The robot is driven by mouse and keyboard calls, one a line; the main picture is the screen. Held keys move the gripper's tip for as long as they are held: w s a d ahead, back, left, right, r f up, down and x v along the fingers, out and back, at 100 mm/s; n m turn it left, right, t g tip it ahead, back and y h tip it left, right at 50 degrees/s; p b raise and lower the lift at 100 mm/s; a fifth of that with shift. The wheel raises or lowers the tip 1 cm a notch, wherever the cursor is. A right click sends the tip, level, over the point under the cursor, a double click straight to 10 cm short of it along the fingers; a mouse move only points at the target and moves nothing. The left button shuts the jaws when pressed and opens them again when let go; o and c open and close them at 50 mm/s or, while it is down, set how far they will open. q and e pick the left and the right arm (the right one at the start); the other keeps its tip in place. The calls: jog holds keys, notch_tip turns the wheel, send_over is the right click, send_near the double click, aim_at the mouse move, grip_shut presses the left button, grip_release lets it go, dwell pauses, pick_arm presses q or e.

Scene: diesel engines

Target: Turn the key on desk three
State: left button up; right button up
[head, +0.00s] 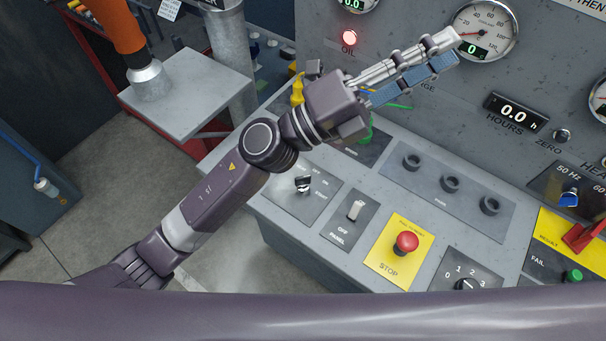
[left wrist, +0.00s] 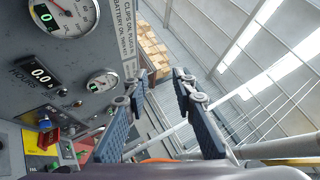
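The key switch (head: 303,184), a dark knob with a silver key-like part, sits on a grey plate with small lettering at the left of the sloped desk (head: 413,191). The lettering is too small to read surely, and no desk number shows. My left gripper (head: 449,52) is above and to the right of the key, in front of the upright gauge panel. Its fingers stand apart with nothing between them in the left wrist view (left wrist: 162,85). My left forearm passes close to the left of the key. My right gripper is not in view.
Beside the key are a panel switch (head: 356,211), a red stop button (head: 405,242) on yellow and a rotary selector (head: 467,284). A round gauge (head: 484,30) is behind the fingertips. A grey stand (head: 190,95) with an orange part is at the left. Open floor lies front left.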

pick_arm(q)
jog(key=s+d+f+m+g+y, duration=0.25)
jog(key=s+d+m+g, duration=0.2)
jog(key=m+g, duration=0.25)
jog(key=m+t+y, duration=0.1)
jog(key=m+y, duration=0.8)
jog(key=y, duration=1.1)
send_over(303, 177)
notch_tip(303, 177, down, 26)
jog(key=shift+d+f, duration=0.1)
jog(key=shift+d, duration=0.05)
jog(key=shift+w+a+f+p, duration=0.1)
jog(key=shift+a+p, duration=0.15)
jog(key=shift+p, duration=0.05)
notch_tip(303, 177, down, 6)
jog(key=shift+f+p, duration=0.1)
jog(key=shift+p, duration=1.15)
jog(key=shift+d+f, duration=0.1)
jog(key=shift+f, duration=0.5)
